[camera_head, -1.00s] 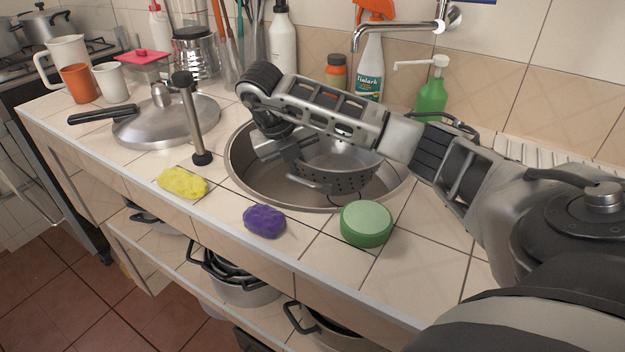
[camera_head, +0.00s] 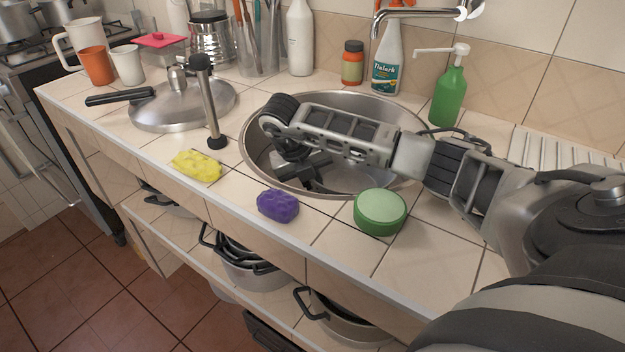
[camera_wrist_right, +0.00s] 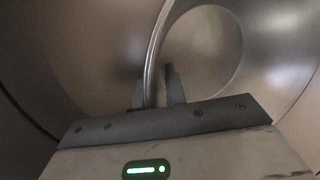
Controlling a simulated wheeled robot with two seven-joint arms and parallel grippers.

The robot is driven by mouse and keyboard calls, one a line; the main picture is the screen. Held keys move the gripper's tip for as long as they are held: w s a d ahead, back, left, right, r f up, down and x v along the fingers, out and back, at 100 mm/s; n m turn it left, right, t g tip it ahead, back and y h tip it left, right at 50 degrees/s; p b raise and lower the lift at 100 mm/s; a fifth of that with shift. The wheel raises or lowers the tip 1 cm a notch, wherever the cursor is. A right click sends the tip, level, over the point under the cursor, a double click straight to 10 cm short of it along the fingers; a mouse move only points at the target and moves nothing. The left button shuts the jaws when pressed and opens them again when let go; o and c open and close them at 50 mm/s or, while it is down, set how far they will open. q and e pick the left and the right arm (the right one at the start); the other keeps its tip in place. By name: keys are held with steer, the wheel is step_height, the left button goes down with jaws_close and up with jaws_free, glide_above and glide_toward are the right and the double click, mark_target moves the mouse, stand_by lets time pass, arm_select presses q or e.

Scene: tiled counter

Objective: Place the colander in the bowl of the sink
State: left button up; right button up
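The sink bowl (camera_head: 262,168) is a round metal basin set in the counter. My right arm reaches over it from the right, and my right gripper (camera_head: 312,182) is down inside the bowl at its near left part. In the right wrist view a thin curved metal rim, seemingly the colander's (camera_wrist_right: 154,55), runs between the two close-set fingers (camera_wrist_right: 157,92). Smooth metal walls and a round flat bottom lie beyond. In the head view the colander cannot be made out; my arm and gripper cover much of the bowl. My left gripper is not in view.
Along the near edge lie a yellow sponge (camera_head: 196,166), a purple sponge (camera_head: 278,206) and a round green box (camera_head: 380,211). A pot lid (camera_head: 180,104) is at left. The faucet (camera_head: 420,12), spray bottle (camera_head: 387,60) and green soap bottle (camera_head: 448,95) stand behind the sink.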

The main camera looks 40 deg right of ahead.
steer(key=shift+o, duration=0.5)
steer(key=shift+r, duration=0.1)
steer(key=p+v, duration=0.2)
steer(key=v, duration=1)
